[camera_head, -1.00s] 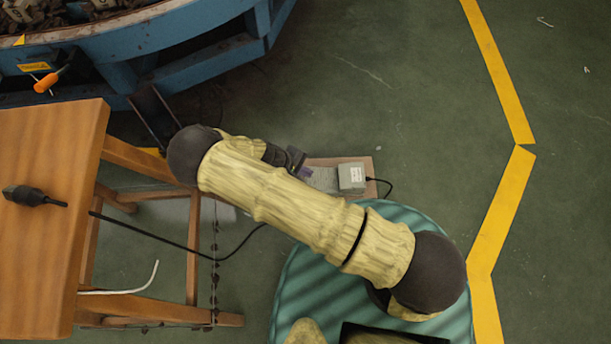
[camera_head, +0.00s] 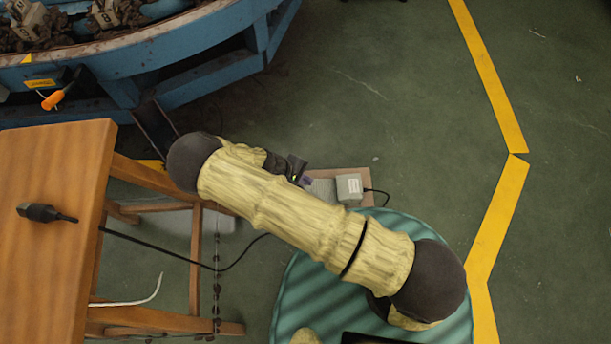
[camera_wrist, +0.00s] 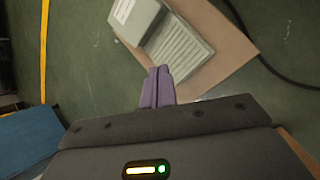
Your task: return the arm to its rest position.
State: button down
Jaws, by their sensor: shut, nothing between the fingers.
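My gripper shows in the wrist view (camera_wrist: 157,80), with its two purple fingers pressed together and nothing between them. In the head view my arm is folded above my teal base, and the gripper (camera_head: 304,181) shows only in part beside the forearm. The fingers point toward a grey box-like device on a brown board, apart from it as far as I can tell. No cloth or sock is in my gripper.
A wooden table (camera_head: 50,170) with a black cabled plug (camera_head: 45,213) stands at the left. A blue round machine (camera_head: 190,45) fills the upper left. The grey device (camera_head: 349,187) lies on a board (camera_head: 367,180) on the floor. Green floor at the right is clear, crossed by a yellow line (camera_head: 497,220).

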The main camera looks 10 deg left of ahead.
jog(key=w+d+r+m+g+y+p, duration=0.25)
jog(key=d+r+m, duration=0.2)
jog(key=r, duration=0.85)
jog(key=w+d+r+m+g+y+p, duration=0.15)
jog(key=d+r+m+y, duration=0.35)
jog(key=r, duration=0.8)
jog(key=s+d+r+m+t+p, duration=0.1)
jog(key=s+d+r+m+t, duration=0.15)
jog(key=d+r, duration=0.55)
jog(key=s+d+r+m+t+p, duration=0.1)
jog(key=s+d+r+t, duration=0.15)
jog(key=d+r, duration=0.45)
notch_tip(320, 180, up, 40)
jog(key=a+g+p, duration=0.1)
jog(key=p, duration=3.6)
jog(key=shift+s+a+r+h+p, duration=0.15)
jog(key=shift+a+r+h+p, duration=0.1)
jog(key=shift+h+p, duration=0.1)
jog(key=shift+a, duration=0.1)
